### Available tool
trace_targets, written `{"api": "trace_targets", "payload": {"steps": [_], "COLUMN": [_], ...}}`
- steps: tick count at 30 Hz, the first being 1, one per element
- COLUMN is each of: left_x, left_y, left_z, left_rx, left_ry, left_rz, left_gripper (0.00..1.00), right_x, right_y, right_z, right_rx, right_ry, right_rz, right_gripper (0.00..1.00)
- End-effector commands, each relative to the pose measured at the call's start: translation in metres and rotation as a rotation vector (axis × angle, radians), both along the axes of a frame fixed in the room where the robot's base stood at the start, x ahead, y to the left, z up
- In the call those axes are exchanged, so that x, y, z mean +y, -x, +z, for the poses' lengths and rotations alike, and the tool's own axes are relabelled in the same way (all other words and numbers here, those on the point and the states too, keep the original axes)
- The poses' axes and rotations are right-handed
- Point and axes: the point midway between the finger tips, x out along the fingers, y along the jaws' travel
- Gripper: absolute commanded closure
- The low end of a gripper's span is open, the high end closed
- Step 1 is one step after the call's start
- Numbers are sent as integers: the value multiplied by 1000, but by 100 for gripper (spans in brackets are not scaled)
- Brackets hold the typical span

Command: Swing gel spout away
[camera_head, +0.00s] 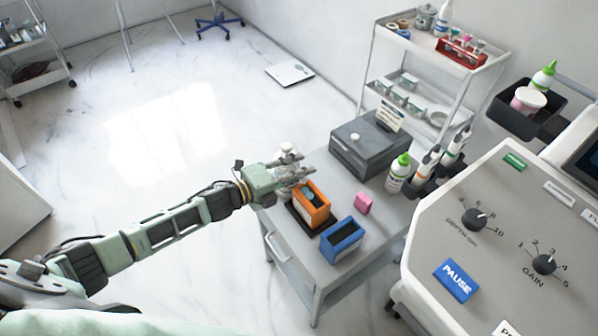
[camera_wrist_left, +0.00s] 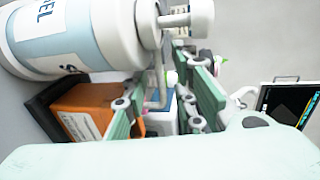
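The white gel bottle (camera_wrist_left: 75,40) with a pale blue label fills the upper left of the left wrist view. Its white pump head (camera_wrist_left: 188,14) is at the top, and a thin spout (camera_wrist_left: 158,65) runs from it towards the space between my fingers. My left gripper (camera_wrist_left: 168,105) has its green fingers apart, with the spout near or between them; I cannot tell if they touch it. In the head view my left gripper (camera_head: 298,172) is at the bottle, and mostly just the white pump top (camera_head: 287,151) shows behind it. My right gripper is not in view.
An orange bin (camera_head: 313,212) and a blue bin (camera_head: 342,243) stand close by on the grey cart (camera_head: 305,252). A pink block (camera_head: 364,203), a green-capped bottle (camera_head: 397,175) and a grey box (camera_head: 368,150) are farther right. Open floor lies left of the cart.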

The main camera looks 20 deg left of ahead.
Motion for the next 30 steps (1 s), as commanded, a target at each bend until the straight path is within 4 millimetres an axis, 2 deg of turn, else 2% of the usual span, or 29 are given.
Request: {"api": "trace_targets", "payload": {"steps": [8,17,30], "left_x": [-1,-1,-1], "left_y": [-1,-1,-1], "left_z": [0,0,0], "left_rx": [1,0,1], "left_ry": [1,1,1], "left_rz": [0,0,0], "left_gripper": [75,100,100], "right_x": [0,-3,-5], "right_y": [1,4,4], "right_z": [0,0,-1], "right_rx": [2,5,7], "right_ry": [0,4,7], "right_rz": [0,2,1], "right_gripper": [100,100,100]}}
